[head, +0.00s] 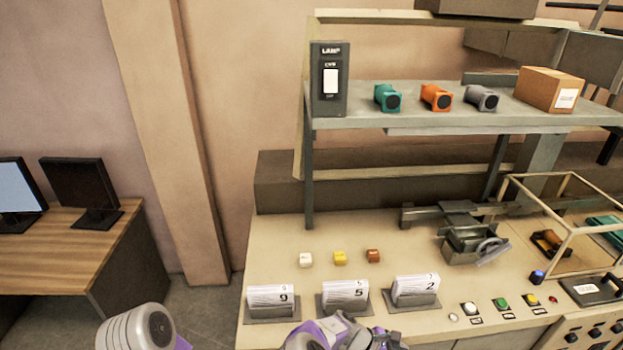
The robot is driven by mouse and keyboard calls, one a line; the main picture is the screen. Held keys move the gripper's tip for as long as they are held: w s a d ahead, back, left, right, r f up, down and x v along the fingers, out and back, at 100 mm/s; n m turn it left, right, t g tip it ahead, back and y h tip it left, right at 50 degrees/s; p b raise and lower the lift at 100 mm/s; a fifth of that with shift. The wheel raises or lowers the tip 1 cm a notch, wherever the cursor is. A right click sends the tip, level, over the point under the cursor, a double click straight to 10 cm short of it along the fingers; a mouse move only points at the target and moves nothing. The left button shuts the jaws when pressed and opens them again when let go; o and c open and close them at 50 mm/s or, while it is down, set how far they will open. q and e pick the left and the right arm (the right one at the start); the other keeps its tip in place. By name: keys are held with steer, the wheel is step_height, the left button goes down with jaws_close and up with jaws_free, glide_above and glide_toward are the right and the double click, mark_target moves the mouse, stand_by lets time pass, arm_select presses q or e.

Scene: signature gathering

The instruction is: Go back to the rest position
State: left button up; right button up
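A rounded white and purple part of my arm shows at the bottom left, in front of the floor. Another white, purple and grey part of my arm shows at the bottom middle, just in front of the card holders. I cannot tell which arm that second part belongs to. No gripper fingertips show at the frame's lower edge. Nothing held can be seen.
The workbench (272,228) bears card holders with papers marked 9 (271,298), 5 (345,294) and 2 (415,288). Behind them stand white (306,259), yellow (340,258) and brown (373,256) blocks. Coloured buttons (500,304) and a frame box (566,220) are at right.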

steer(key=s+a+f+m+g+y+b, duration=0.1)
steer(key=s+f+m+y+b, duration=0.15)
steer(key=s+f, duration=0.55)
steer(key=s+a+f+m+g+y+b, duration=0.15)
steer(key=s+f+m+y, duration=0.3)
steer(key=f, duration=0.75)
arm_select(q)
step_height(320, 180, down, 12)
steer(key=b, duration=0.7)
steer(key=shift+s+r, duration=0.25)
steer(key=shift+s, duration=0.1)
arm_select(e)
steer(key=s+a+f+m+t+y, duration=0.4)
steer(key=a+m+y, duration=0.3)
steer(key=a+m, duration=0.4)
steer(key=shift+s+f+m+y, duration=0.3)
steer(key=shift+s+f+m, duration=0.4)
steer(key=shift+s+m, duration=0.15)
